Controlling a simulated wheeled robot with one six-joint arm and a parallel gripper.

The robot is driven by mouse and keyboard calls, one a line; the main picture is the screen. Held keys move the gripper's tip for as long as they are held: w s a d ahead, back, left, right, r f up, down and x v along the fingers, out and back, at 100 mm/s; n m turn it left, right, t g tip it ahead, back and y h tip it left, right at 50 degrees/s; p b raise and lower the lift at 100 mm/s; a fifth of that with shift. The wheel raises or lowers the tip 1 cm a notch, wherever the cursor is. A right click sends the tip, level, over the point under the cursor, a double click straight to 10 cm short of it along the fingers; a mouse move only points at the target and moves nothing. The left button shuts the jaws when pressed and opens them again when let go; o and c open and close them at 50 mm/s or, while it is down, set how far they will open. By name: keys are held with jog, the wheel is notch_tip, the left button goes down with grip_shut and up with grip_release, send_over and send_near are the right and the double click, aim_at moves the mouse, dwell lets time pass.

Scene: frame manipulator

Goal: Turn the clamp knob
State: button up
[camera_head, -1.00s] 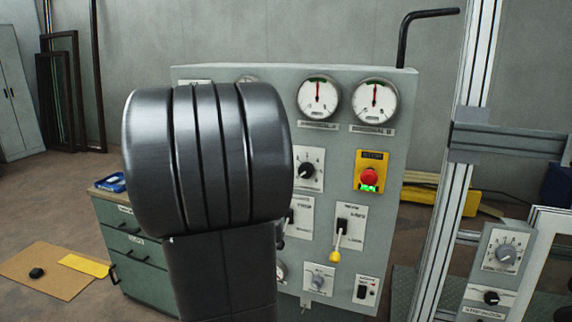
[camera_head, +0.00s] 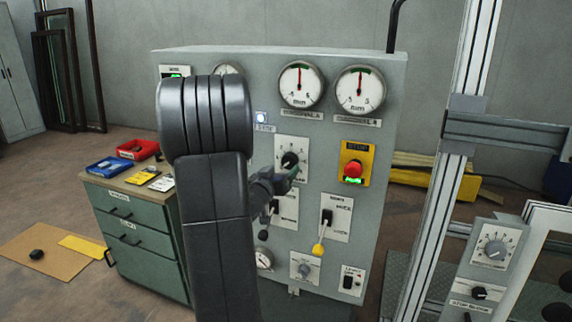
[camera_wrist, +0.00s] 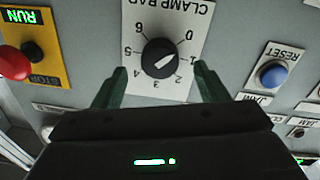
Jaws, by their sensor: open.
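The clamp knob (camera_wrist: 160,57) is a round black dial on a white plate marked "CLAMP BAR", with numbers around it; the plate looks upside down in the wrist view. A slanted white mark crosses its face. In the head view the knob (camera_head: 290,159) sits mid-panel below the gauges. My gripper (camera_wrist: 159,72) is open, with one green finger on each side of the knob in the picture, apart from it. In the head view my gripper (camera_head: 293,174) is at the knob's lower edge, partly overlapping its plate; the exact gap to the panel cannot be told.
A red stop button (camera_head: 353,169) on a yellow plate is right of the knob. A blue reset button (camera_wrist: 273,74) lies on its other side. Switches, including a yellow-tipped lever (camera_head: 319,248), are below. A metal post (camera_head: 465,120) stands at right, a green cabinet (camera_head: 140,240) at left.

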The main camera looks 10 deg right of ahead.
aim_at(288, 165)
jog(key=shift+x, duration=1.85)
jog(key=c, duration=1)
